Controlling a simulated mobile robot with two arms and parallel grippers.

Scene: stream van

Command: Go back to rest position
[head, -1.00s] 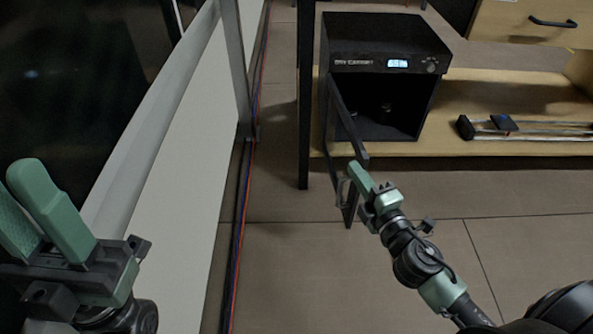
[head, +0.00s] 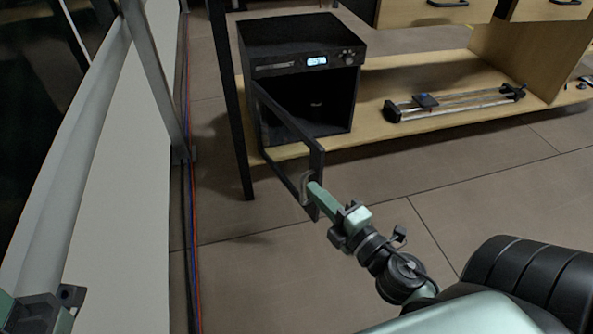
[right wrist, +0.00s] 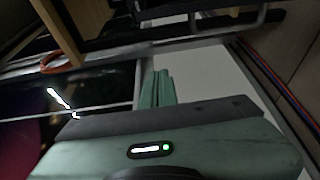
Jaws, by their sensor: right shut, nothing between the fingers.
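My right gripper (head: 314,190) is shut, its green fingers together, beside the handle of the open door (head: 290,140) of a black dry cabinet (head: 300,45). I cannot tell whether the fingers touch the handle. In the right wrist view the closed fingers (right wrist: 157,88) show with nothing between them. My left gripper shows only as a bit of its body (head: 40,312) at the lower left corner; its fingers are out of the frame.
The cabinet stands on a low wooden shelf (head: 440,125) with a camera slider (head: 455,102) to its right. A dark post (head: 232,110) stands left of the door. Cables (head: 192,230) run along the white panel (head: 115,200). The tiled floor (head: 240,285) is open.

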